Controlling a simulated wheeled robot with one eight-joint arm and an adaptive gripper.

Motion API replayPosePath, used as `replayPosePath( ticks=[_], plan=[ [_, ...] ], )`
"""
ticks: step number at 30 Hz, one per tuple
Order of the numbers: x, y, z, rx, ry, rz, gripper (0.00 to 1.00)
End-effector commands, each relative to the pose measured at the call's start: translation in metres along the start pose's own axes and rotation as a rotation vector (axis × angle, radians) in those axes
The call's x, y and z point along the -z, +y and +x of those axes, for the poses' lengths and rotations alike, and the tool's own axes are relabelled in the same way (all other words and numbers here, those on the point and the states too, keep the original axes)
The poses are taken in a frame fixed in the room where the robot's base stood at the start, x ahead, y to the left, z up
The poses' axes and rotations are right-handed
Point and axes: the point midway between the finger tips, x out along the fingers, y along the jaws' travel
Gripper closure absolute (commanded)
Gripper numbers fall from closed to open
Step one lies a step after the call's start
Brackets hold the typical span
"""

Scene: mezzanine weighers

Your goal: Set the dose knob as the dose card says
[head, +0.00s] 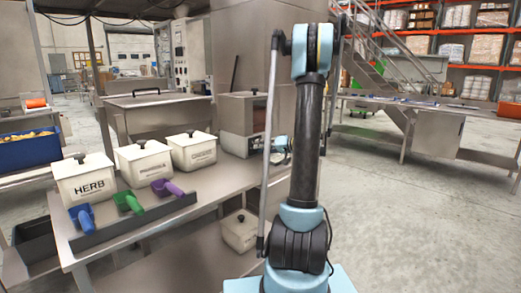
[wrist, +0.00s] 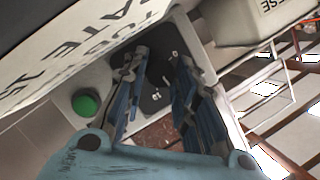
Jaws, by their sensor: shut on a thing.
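In the wrist view my gripper (wrist: 160,72) has its two blue fingers closed around the sides of a dark knob (wrist: 155,98) with small white marks. The knob's setting is too small to read. A green button (wrist: 87,102) is on the pale panel beside it. In the head view the grey machine with a red-brown window (head: 238,113) stands at the bench's far end. My arm hides the knob there.
On the steel bench (head: 190,222) stand a white HERB bin (head: 88,186) and two similar lidded bins (head: 143,166) (head: 193,152). Blue, green and purple scoops (head: 82,216) (head: 128,203) (head: 167,188) lie in front. Another white bin (head: 239,233) is below. Floor at right is clear.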

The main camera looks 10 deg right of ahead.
Motion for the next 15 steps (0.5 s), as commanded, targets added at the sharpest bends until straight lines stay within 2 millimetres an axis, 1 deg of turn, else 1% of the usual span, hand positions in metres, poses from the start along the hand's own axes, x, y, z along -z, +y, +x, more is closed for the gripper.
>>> replayPosePath(
  ticks=[6,15],
  plan=[
    [-0.0012,0.0025,0.0001,0.050,0.004,0.142,0.97],
    [-0.0011,0.0035,0.0000,0.090,0.010,0.254,0.97]
  ],
)
